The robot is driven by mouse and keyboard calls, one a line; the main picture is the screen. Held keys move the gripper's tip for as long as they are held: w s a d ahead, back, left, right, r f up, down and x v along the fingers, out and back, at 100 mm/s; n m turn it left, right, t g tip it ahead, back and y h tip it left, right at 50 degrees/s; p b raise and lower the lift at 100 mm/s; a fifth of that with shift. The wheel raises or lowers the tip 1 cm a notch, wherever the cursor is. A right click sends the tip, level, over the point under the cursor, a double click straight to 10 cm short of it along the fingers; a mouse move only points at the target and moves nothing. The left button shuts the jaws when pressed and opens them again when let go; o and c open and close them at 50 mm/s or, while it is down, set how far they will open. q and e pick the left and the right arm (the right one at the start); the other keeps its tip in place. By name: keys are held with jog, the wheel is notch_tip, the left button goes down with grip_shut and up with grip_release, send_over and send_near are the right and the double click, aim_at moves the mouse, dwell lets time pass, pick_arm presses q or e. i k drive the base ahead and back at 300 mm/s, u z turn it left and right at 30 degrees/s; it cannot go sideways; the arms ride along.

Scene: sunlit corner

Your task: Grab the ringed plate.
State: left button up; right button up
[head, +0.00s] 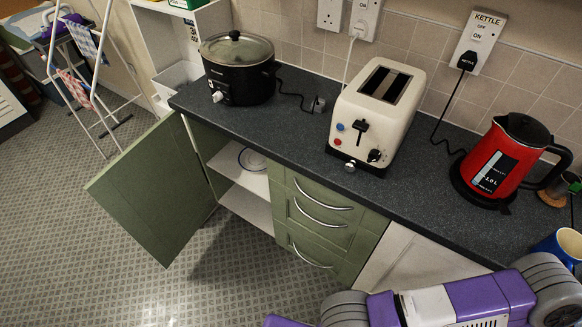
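The ringed plate (252,160) is white with a dark blue ring. It sits on the upper shelf inside the open cupboard, under the left end of the worktop. The worktop edge hides part of it. My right arm comes in from the lower right, purple and grey, well to the right of and nearer than the plate. Its gripper is not in view. My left arm and gripper are not in view either.
The green cupboard door (155,190) stands wide open to the left. Green drawers (318,228) are right of the opening. A slow cooker (238,68), toaster (380,112) and red kettle (508,160) stand on the worktop (300,135). The floor (235,270) in front is clear.

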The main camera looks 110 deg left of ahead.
aim_at(249, 160)
jog(key=i, duration=0.35)
jog(key=u, duration=4.95)
jog(key=i, duration=1.7)
